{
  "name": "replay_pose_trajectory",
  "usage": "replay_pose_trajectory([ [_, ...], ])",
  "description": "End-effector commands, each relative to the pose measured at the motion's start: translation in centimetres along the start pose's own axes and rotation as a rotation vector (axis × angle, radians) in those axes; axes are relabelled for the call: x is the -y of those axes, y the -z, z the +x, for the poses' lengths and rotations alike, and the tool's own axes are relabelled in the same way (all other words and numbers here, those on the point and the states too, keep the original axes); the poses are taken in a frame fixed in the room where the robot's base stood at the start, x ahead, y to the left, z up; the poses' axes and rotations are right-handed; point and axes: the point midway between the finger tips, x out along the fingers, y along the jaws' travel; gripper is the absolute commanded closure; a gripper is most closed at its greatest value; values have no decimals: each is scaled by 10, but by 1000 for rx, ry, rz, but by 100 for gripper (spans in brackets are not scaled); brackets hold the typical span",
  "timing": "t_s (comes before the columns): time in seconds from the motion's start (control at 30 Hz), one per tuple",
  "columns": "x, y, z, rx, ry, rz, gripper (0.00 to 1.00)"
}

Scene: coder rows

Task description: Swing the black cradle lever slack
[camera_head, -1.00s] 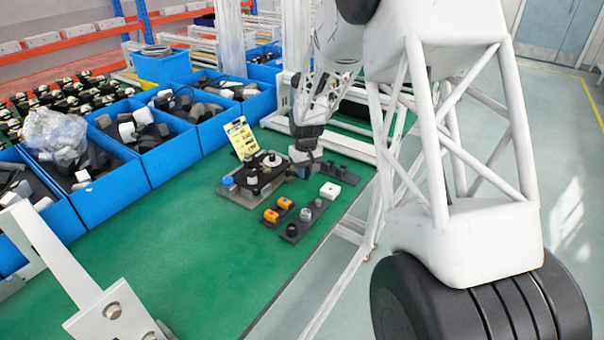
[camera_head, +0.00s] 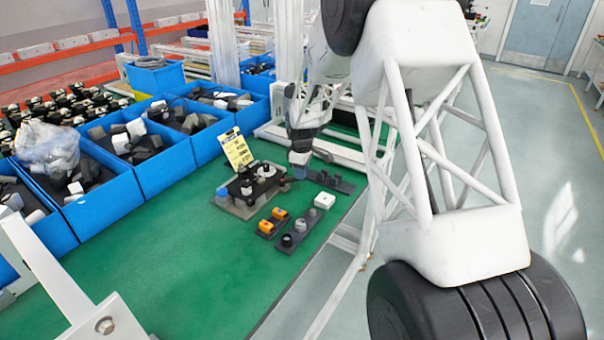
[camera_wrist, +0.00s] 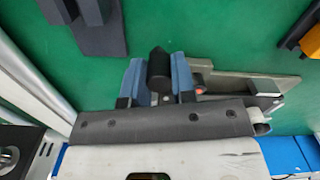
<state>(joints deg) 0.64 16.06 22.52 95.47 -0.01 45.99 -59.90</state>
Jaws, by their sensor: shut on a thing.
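The cradle fixture (camera_head: 232,206) is a grey plate with black parts on the green bench, with a yellow label card (camera_head: 237,150) standing behind it. My gripper (camera_head: 299,174) is low at the fixture's right side. In the wrist view, my gripper's two blue fingers (camera_wrist: 157,78) stand on either side of the black cradle lever's round grip (camera_wrist: 158,62) and are shut on it. Part of the grey fixture plate (camera_wrist: 245,86) shows to the right of the fingers. The lever's pivot end is hidden in the wrist view.
Blue bins (camera_head: 110,190) with loose parts line the bench's left and back. The green bench at front left is clear.

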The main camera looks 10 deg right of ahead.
Motion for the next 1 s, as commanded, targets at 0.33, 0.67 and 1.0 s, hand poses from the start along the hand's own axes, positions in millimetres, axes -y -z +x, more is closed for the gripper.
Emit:
replay_pose_trajectory([
  [0.33, -2, 2, -1, -1, -2, -30, 100],
  [0.67, -2, 2, -1, -1, -2, -29, 53],
  [1.0, -2, 1, -1, -1, -1, -28, 50],
])
